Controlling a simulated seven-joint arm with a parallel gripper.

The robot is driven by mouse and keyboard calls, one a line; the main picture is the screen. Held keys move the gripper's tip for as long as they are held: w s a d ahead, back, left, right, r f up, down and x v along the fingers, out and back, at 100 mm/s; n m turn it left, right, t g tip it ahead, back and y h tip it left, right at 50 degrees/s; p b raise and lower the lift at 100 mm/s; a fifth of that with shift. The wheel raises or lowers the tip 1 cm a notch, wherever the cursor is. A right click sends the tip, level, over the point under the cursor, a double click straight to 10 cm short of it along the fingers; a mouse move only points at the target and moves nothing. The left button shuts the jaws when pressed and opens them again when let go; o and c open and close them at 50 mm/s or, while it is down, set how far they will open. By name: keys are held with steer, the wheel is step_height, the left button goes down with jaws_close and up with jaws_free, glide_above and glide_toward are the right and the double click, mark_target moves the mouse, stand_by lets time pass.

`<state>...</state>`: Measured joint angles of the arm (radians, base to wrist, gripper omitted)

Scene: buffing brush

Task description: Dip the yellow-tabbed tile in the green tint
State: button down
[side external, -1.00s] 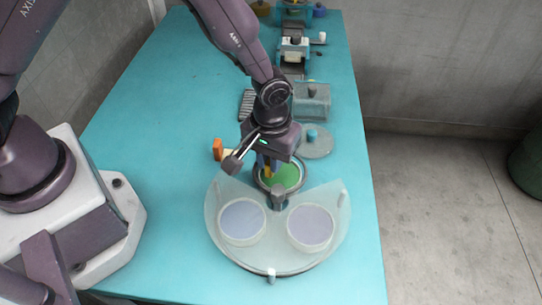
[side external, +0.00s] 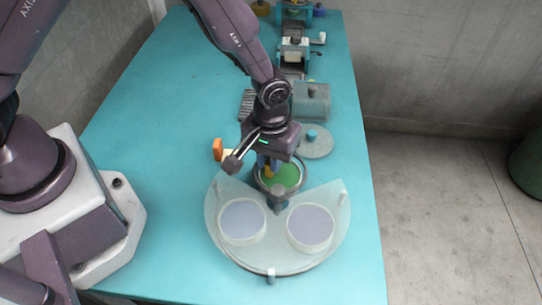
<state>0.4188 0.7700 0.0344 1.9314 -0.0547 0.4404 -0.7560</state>
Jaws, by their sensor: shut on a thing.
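My gripper (side external: 268,162) points down over the dish of green tint (side external: 287,177), near the back of the round stand. It is shut on the yellow-tabbed tile (side external: 273,169), of which only a little yellow shows at the fingers. The rest of the tile is hidden, so I cannot tell whether it touches the tint. The green surface shows to the right of the fingers, inside a dark-rimmed round dish.
A clear fan-shaped cover (side external: 273,250) lies over two pale lilac dishes (side external: 242,220) in front. An orange-tabbed piece (side external: 217,150) stands left of my gripper. A grey lid (side external: 316,143) and a grey box (side external: 311,101) are behind. The table's left side is clear.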

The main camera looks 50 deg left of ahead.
steer(key=shift+r, duration=0.15)
steer(key=shift+r, duration=1.65)
steer(key=shift+r, duration=0.1)
stand_by(0.4)
steer(key=shift+r, duration=1.9)
